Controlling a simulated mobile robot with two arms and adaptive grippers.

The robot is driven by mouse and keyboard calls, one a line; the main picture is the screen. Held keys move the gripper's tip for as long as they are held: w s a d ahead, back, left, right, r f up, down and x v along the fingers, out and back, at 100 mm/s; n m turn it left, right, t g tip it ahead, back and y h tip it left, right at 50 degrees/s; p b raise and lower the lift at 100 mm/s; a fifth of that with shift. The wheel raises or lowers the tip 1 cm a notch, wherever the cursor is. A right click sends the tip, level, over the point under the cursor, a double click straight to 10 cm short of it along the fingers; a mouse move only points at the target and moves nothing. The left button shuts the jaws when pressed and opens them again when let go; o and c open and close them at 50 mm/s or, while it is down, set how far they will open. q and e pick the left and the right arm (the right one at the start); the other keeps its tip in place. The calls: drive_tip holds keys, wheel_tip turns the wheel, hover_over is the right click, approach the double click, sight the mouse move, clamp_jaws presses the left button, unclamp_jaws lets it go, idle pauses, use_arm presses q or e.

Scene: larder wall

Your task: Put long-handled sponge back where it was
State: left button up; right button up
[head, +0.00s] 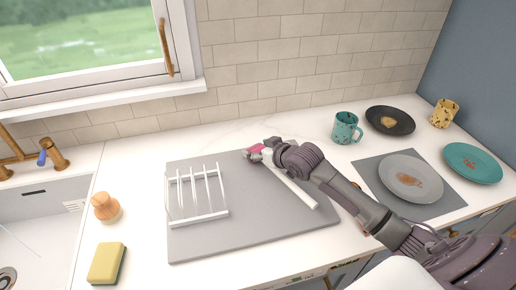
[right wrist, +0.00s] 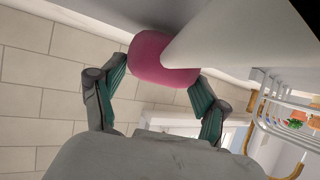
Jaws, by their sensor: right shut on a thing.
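The long-handled sponge has a pink head (head: 254,150) and a long white handle (head: 291,186). It is over the back right part of the grey mat (head: 250,228), with the handle slanting toward the front right. My right gripper (head: 264,149) is shut on the pink head. In the right wrist view the pink head (right wrist: 160,68) is between the two fingers, and the pale handle (right wrist: 240,45) runs to the upper right. I cannot tell whether the sponge touches the mat. My left gripper is not in view.
A white dish rack (head: 197,215) stands on the mat's left side. A yellow sponge (head: 107,263), a wooden-topped brush (head: 106,207) and the sink (head: 35,235) are further left. A teal mug (head: 345,128), a black plate (head: 390,120) and a grey plate (head: 410,178) are on the right.

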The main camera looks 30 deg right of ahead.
drive_tip(key=shift+f, duration=0.2)
drive_tip(key=o, duration=1.2)
wheel_tip(320, 180, up, 6)
drive_tip(key=f, duration=0.1)
hover_over(281, 173)
drive_tip(key=shift+r, duration=0.25)
